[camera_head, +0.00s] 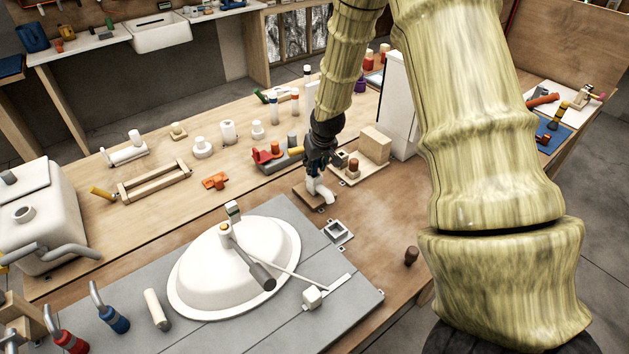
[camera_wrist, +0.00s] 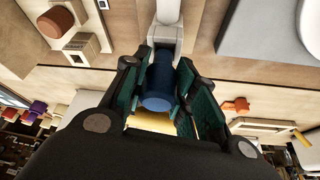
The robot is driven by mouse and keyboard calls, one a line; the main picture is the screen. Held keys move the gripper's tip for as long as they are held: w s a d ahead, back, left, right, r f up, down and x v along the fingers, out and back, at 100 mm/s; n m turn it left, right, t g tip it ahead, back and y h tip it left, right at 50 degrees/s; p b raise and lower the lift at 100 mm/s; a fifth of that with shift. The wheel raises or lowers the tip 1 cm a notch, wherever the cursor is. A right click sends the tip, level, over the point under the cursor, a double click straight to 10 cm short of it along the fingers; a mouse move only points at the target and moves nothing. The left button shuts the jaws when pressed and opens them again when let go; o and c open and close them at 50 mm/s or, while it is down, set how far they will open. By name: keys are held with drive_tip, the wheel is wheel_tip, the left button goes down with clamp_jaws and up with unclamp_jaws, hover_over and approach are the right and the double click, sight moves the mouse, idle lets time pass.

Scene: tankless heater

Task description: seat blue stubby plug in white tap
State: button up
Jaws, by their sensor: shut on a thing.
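My gripper (camera_head: 318,167) points down over the middle of the workbench, and its green-padded fingers (camera_wrist: 162,88) are shut on the blue stubby plug (camera_wrist: 160,82). The white tap (camera_head: 322,190) stands on a small brown wooden block (camera_head: 306,194) just below my gripper. In the wrist view the white tap (camera_wrist: 168,40) lies directly in line with the plug, and the plug's far end meets or overlaps its opening. I cannot tell how deep the plug sits. In the head view the plug is mostly hidden by my fingers.
A wooden block stand with a reddish-brown plug (camera_head: 353,165) is close on the right, with a tan block (camera_head: 375,145) behind it. A red-and-grey tool (camera_head: 268,156) is at the left. A white sink basin (camera_head: 205,270) lies in front. A brown plug (camera_head: 411,255) stands at the right.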

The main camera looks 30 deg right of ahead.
drive_tip(key=shift+f+b, duration=0.35)
drive_tip(key=shift+f, duration=0.45)
idle(1.0)
drive_tip(key=o, duration=1)
drive_tip(key=shift+r, duration=0.1)
drive_tip(key=v, duration=1.1)
drive_tip(key=shift+r, duration=0.35)
drive_tip(key=shift+s, duration=0.1)
